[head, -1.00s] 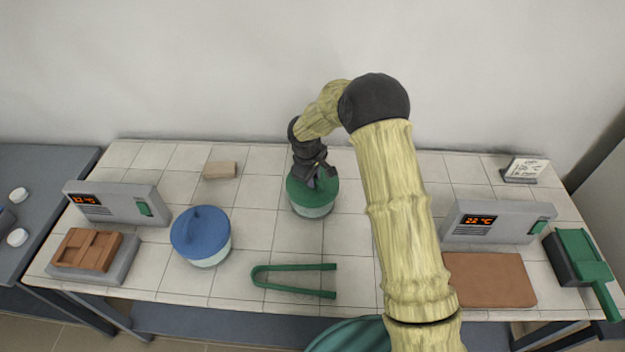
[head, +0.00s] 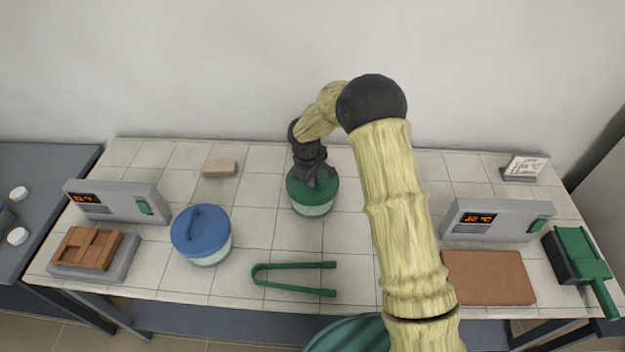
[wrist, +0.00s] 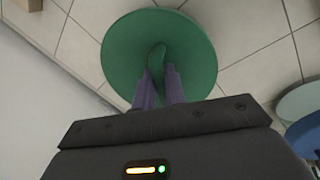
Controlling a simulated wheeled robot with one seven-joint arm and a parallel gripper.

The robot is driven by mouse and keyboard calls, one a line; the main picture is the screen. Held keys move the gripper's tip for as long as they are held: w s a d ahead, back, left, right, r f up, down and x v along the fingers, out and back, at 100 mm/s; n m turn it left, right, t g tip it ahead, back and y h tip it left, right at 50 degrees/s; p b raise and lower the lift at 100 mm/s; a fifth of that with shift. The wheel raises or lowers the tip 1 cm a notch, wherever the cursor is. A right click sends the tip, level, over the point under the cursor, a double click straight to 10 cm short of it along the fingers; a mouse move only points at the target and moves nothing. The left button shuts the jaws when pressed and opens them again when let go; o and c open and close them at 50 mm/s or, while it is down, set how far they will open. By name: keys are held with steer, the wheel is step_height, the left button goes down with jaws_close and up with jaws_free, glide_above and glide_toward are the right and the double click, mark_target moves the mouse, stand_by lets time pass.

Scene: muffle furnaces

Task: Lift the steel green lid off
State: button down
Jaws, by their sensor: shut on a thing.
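The green lid (head: 326,193) sits on a pale round container (head: 314,209) near the middle of the tiled table. In the wrist view the lid (wrist: 196,50) is a round green disc with a raised handle (wrist: 157,58) across its top. My gripper (head: 318,180) is above the lid. In the wrist view my gripper (wrist: 159,80) has its two purple-grey fingers closed on the lid's handle. The lid looks seated on the container, with no clear gap between them. The fingertips are partly hidden in the head view.
A blue-lidded container (head: 201,232) stands to the left, with green tongs (head: 292,280) in front. Grey control units (head: 118,202) and (head: 495,221) stand at both sides. A brown board (head: 488,278) and a green-handled tool (head: 580,255) lie at right. A tan block (head: 220,168) lies behind.

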steer(key=shift+r, duration=0.1)
step_height(320, 180, up, 10)
steer(key=shift+f+b, duration=0.1)
steer(key=shift+b, duration=0.85)
steer(key=shift+r+p, duration=1.75)
steer(key=shift+r, duration=0.3)
